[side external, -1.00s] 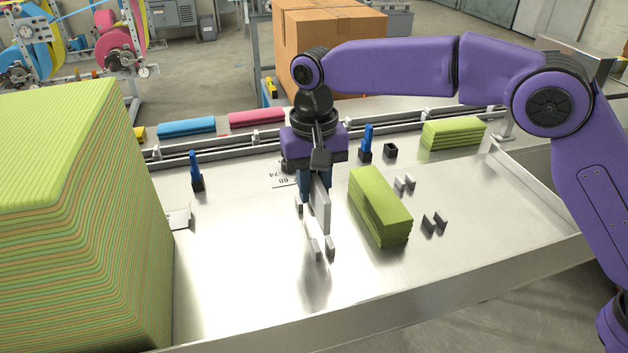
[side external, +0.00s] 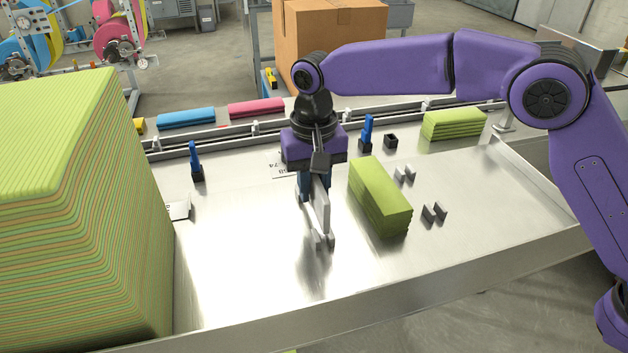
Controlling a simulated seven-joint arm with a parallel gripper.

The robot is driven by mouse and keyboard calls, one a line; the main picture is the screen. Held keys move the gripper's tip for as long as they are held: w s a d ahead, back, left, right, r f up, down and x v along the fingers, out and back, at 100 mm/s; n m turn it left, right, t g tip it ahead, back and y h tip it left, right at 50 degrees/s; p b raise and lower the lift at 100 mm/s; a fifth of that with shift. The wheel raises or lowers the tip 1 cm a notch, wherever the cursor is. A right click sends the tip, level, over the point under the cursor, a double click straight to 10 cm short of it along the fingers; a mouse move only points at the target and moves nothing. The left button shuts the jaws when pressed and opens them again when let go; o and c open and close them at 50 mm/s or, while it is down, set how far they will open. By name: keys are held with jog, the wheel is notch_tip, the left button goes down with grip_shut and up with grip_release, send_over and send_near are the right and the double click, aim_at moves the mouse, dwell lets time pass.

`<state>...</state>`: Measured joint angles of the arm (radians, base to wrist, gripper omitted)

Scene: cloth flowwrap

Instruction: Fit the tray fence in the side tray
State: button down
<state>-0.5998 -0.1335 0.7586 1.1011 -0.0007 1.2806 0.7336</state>
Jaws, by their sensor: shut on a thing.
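The tray fence (side external: 322,214) is a thin grey upright plate. My gripper (side external: 313,188) is shut on its upper part and points down over the metal side tray (side external: 245,275). The fence's near lower end is at a pair of small grey posts (side external: 316,241) on the tray floor. It looks to be between them, but I cannot tell whether it is fully seated. The far end of the fence is partly hidden by my gripper.
A green cloth stack (side external: 380,197) lies just right of the fence. Two more post pairs (side external: 434,213) stand right of it. A tall green cloth pile (side external: 85,230) fills the left. Blue upright pegs (side external: 367,134) stand near the rail. The tray's front is clear.

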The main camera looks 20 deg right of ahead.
aim_at(314, 202)
jog(key=shift+f, duration=2)
jog(key=c, duration=0.9)
grip_release()
jog(key=shift+o, duration=0.2)
notch_tip(314, 202, up, 17)
jog(key=shift+r, duration=0.2)
jog(key=shift+s, duration=0.1)
